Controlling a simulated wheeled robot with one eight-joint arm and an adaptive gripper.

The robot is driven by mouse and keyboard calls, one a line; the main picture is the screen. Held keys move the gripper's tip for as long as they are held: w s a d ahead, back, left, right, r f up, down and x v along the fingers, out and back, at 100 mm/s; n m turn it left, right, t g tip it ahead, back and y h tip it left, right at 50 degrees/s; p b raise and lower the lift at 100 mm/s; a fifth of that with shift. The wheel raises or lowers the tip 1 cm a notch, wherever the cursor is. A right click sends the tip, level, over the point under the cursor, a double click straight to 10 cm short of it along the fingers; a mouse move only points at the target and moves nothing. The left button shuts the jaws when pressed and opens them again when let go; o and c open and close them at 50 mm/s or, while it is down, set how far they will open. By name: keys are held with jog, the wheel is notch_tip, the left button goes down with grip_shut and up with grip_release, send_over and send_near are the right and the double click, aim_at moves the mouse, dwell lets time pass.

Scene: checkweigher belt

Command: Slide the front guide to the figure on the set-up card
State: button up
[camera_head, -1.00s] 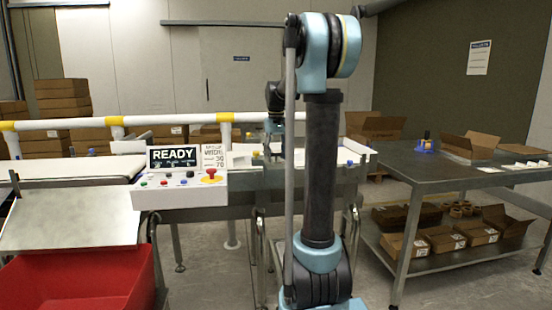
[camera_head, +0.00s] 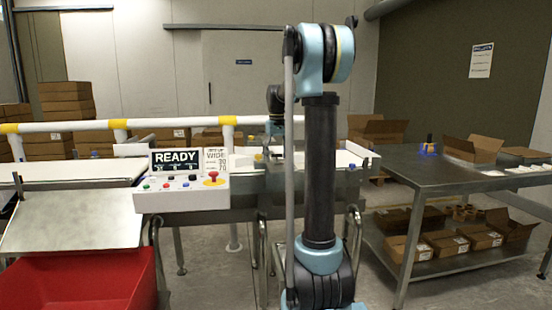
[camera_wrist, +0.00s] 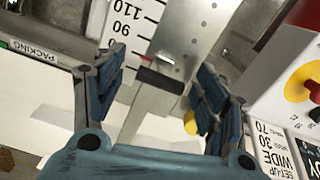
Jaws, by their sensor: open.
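The set-up card (camera_head: 216,161) stands beside the READY display; it reads WIDE with figures 30 and 70. It also shows upside down in the wrist view (camera_wrist: 277,148). In the wrist view a metal bracket with a dark grip (camera_wrist: 160,79), apparently the front guide's handle, lies between my fingers. A red pointer (camera_wrist: 147,58) beside it lies against a white scale (camera_wrist: 125,32), where a figure like 90 shows; the exact reading is unclear. My gripper (camera_wrist: 155,97) is open around the grip, with gaps on both sides. In the head view my gripper is small and partly hidden.
The control panel (camera_head: 182,194) with its red stop button (camera_head: 213,177) is close beside my gripper. A red bin (camera_head: 80,282) is at front left. A steel table (camera_head: 400,168) with cartons stands at right. A white rail runs behind the belt.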

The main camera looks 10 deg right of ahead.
notch_tip(320, 180, up, 12)
dwell(0.6)
jog(key=shift+f, duration=0.1)
jog(key=s+f+m+t, duration=0.1)
jog(key=s+f, duration=1.5)
jog(key=s, duration=0.4)
jog(key=s+f+m+t, duration=0.1)
jog(key=s+f, duration=1.5)
jog(key=s, duration=0.4)
jog(key=shift+s, duration=0.4)
